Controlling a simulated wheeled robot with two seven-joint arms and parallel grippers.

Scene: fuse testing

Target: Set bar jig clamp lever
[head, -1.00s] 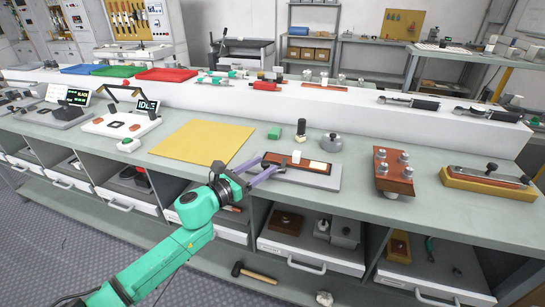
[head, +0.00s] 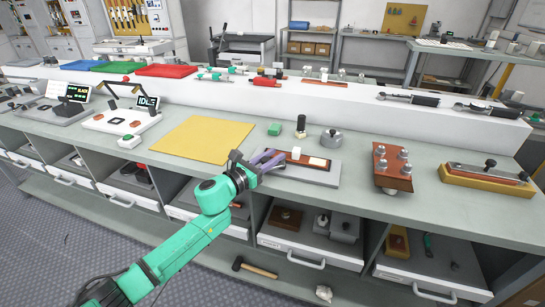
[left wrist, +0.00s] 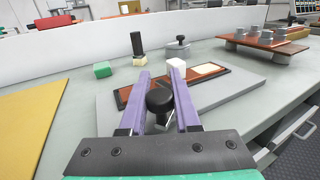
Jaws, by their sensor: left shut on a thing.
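The bar jig is a reddish-brown strip with a cream label and a small white block (head: 296,152) on a grey base plate (head: 318,179), on the bench. My left gripper (head: 271,157) is at the jig's left end, with its purple fingers low over it. In the left wrist view the clamp lever's round black knob (left wrist: 158,100) stands between the two fingers (left wrist: 158,75), and a little metal shows below it. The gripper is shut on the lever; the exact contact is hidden. The white block (left wrist: 176,66) is just beyond the fingertips. My right gripper is out of view.
A yellow mat (head: 203,137) lies left of the jig. A green block (head: 274,130), a black-topped post (head: 301,125) and a grey round weight (head: 332,138) stand behind it. A brown block with metal posts (head: 392,168) is to the right. Open shelves lie below the bench edge.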

